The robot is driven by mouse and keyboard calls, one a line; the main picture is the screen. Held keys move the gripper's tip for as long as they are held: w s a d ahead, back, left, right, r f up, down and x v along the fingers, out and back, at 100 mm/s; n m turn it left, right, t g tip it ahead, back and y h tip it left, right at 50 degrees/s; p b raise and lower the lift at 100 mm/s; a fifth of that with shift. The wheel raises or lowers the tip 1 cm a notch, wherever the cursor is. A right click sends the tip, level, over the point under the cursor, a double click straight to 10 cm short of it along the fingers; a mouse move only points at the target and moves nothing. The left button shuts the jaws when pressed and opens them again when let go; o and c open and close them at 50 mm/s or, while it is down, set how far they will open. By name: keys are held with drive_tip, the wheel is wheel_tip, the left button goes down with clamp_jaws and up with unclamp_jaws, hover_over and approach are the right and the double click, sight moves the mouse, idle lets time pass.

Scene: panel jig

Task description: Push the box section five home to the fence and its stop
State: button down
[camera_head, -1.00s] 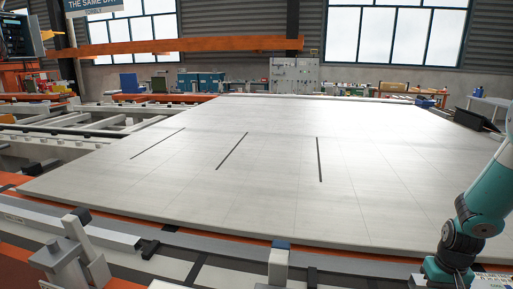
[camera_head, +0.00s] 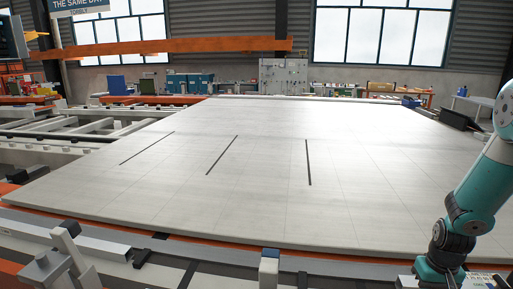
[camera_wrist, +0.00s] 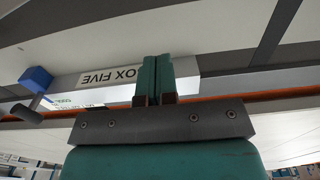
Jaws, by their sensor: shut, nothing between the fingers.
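The box section five (camera_wrist: 105,78) is a pale bar in the wrist view, its label upside down and partly covered by my fingers. My gripper (camera_wrist: 156,62) is shut and empty, with its teal fingers together in front of the bar. I cannot tell whether the fingertips touch the bar. I cannot pick out the fence. A blue block (camera_wrist: 37,78) on a dark stem is left of the bar; I cannot tell whether it is the stop. In the head view my arm is at the right, and my fingers are out of view.
A large pale panel (camera_head: 250,205) with dark slots fills the middle of the head view. A blue-topped post (camera_head: 269,268) stands at its near edge. A grey clamp-like fixture (camera_head: 62,250) is at the lower left. An orange beam (camera_head: 180,46) crosses behind.

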wheel_tip(320, 180, up, 5)
drive_tip(key=p, duration=0.3)
drive_tip(key=shift+r+p, duration=0.2)
drive_tip(key=shift+p, duration=0.2)
drive_tip(key=a+r+n+t+y, duration=0.15)
drive_tip(key=a+r+n, duration=0.25)
drive_tip(key=a+r, duration=1.2)
drive_tip(key=s+a+r+n+y, duration=0.1)
drive_tip(key=s+a+r+n, duration=0.2)
drive_tip(key=s+a+r, duration=0.2)
drive_tip(key=s+a+r+n+g+y, duration=0.1)
drive_tip(key=s+a+r+n, duration=0.2)
drive_tip(key=s+a, duration=0.8)
wheel_tip(320, 180, up, 3)
drive_tip(key=shift+s+f+y, duration=0.15)
drive_tip(key=shift+s+y, duration=0.2)
drive_tip(key=shift+s, duration=0.45)
